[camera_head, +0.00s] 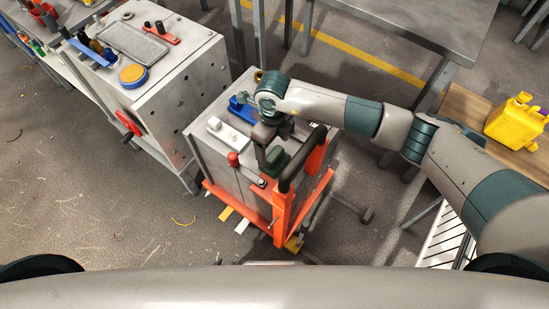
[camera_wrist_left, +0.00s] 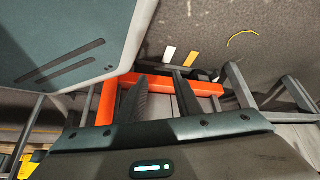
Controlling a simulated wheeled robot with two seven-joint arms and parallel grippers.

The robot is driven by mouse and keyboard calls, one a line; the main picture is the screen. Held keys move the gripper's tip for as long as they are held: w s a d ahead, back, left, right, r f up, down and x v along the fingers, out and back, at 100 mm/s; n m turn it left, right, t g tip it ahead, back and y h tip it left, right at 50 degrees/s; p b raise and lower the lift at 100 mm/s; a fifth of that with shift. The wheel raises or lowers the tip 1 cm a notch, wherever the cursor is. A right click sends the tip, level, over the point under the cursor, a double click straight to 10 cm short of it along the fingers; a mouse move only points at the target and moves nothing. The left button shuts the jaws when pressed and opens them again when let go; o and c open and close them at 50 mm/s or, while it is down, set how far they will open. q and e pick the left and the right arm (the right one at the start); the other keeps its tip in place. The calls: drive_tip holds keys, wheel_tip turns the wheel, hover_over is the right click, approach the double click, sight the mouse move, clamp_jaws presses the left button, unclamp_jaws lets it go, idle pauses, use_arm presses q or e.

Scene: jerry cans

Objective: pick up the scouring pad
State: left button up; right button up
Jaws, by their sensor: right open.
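A small dark green block, which looks like the scouring pad (camera_head: 276,157), lies on the grey top of the orange-framed cart (camera_head: 210,152), near the black handle. My right gripper (camera_head: 266,152) reaches in from the right and points down right at the pad. It is open; its fingers partly hide the pad, and I cannot tell whether they touch it. My left gripper (camera_wrist_left: 160,98) shows only in the left wrist view, with its two dark fingers apart and nothing between them. Part of the cart's orange frame shows beyond them.
On the cart are a white block (camera_head: 229,134), a blue item (camera_head: 241,107) and a red-topped item (camera_head: 233,159). The black handle (camera_head: 301,160) rises close to my right gripper. A grey cabinet (camera_head: 172,110) stands left; a yellow jerry can (camera_head: 515,122) stands far right.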

sight(274, 154)
drive_tip(key=shift+f, duration=0.25)
drive_tip(key=f, duration=0.2)
drive_tip(key=f+p, duration=0.1)
drive_tip(key=f, duration=0.1)
drive_tip(key=shift+d, duration=0.2)
drive_tip(key=shift+c, duration=0.3)
drive_tip(key=c, duration=1.1)
use_arm(q)
drive_tip(key=s+a+f+g, duration=0.1)
drive_tip(key=s+a, duration=0.1)
drive_tip(key=s, duration=0.3)
drive_tip(key=shift+s+a+f+g+y, duration=0.25)
drive_tip(key=shift+s+f+g+y, duration=0.05)
drive_tip(key=shift+s+f+g, duration=0.1)
drive_tip(key=shift+s, duration=0.1)
